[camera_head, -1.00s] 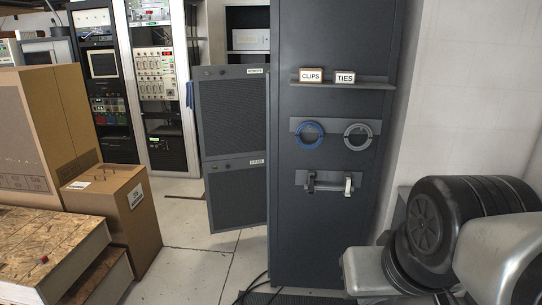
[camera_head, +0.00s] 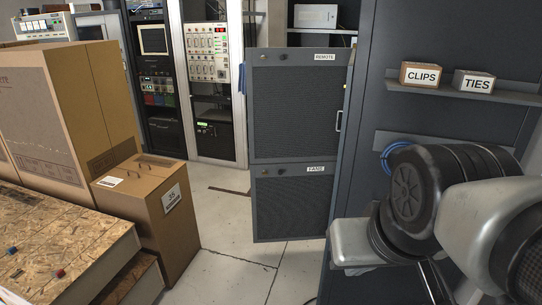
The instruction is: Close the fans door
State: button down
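The fans door (camera_head: 291,209) is a dark mesh panel with a white label reading "FANS". It hangs low, left of the dark cabinet, and its face is turned toward me. A small round latch sits near its top left. It appears swung out from the rack; its hinge line is not clear. The similar remote door (camera_head: 297,108) is directly above it. My arm fills the lower right, in front of the cabinet and apart from the fans door. My gripper cannot be made out.
A dark cabinet (camera_head: 359,177) stands right of the doors, with a shelf holding the clips box (camera_head: 420,76) and ties box (camera_head: 473,82). Cardboard boxes (camera_head: 157,215) and wooden boards (camera_head: 60,242) crowd the left. Floor (camera_head: 232,263) is clear between them and the doors.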

aim_at(292, 202)
jog(key=i+j+z, duration=0.35)
jog(key=i, duration=0.15)
jog(key=i+j+z, duration=0.2)
jog(key=z, duration=0.25)
jog(key=i+j+z, duration=0.2)
jog(key=j+z, duration=0.3)
jog(key=i+j+z, duration=0.15)
jog(key=j, duration=0.35)
jog(key=j+z, duration=0.15)
jog(key=j, duration=0.35)
jog(key=i+j, duration=0.1)
jog(key=j, duration=0.45)
jog(key=i+j, duration=0.1)
jog(key=j, duration=0.5)
jog(key=i+j, duration=0.15)
jog(key=j, duration=0.4)
jog(key=z, duration=0.05)
